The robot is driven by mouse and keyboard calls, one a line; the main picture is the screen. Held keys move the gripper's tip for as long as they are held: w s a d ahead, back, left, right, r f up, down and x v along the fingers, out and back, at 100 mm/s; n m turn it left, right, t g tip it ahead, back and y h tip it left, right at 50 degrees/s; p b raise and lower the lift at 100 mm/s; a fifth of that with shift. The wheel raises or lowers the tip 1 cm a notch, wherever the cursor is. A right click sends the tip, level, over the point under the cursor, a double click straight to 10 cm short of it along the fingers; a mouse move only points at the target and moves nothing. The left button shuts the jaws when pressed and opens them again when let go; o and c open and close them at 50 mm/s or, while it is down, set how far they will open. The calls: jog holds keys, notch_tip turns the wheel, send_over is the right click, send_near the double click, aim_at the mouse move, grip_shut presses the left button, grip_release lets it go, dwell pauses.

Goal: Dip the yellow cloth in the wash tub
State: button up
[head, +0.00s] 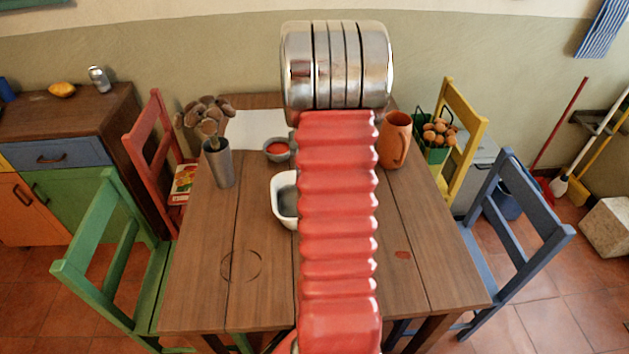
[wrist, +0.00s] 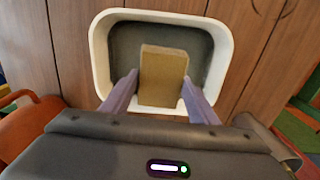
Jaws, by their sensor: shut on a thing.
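The yellow cloth (wrist: 163,75) shows in the wrist view as a dull yellow-brown folded block. My gripper (wrist: 160,82) is shut on it, with one finger at each side. The wash tub (wrist: 225,48) is a white-rimmed basin with a dark grey inside, and the cloth appears over its opening. I cannot tell whether the cloth touches the contents. In the head view the tub (head: 278,204) stands on the table, partly hidden behind my red arm. The cloth and my gripper are hidden in that view.
On the wooden table (head: 210,285) are a grey vase (head: 218,163), a small bowl (head: 277,149), a white sheet (head: 255,128) and an orange-brown jug (head: 394,142). Coloured chairs surround it. The table's front left is clear, apart from a ring mark.

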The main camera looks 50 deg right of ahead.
jog(key=shift+r, duration=1.9)
jog(key=shift+w+a, duration=0.1)
jog(key=w+a+n, duration=0.5)
jog(key=w+a, duration=0.9)
jog(key=a, duration=0.5)
jog(key=w+a+n, duration=0.2)
jog(key=a, duration=0.9)
jog(key=w+a+f+n, duration=0.1)
jog(key=w+a+n, duration=0.1)
jog(key=a, duration=0.9)
jog(key=shift+w+a+f, duration=0.2)
jog(key=shift+w+a, duration=0.1)
jog(key=shift+w, duration=0.5)
jog(key=shift+s, duration=0.1)
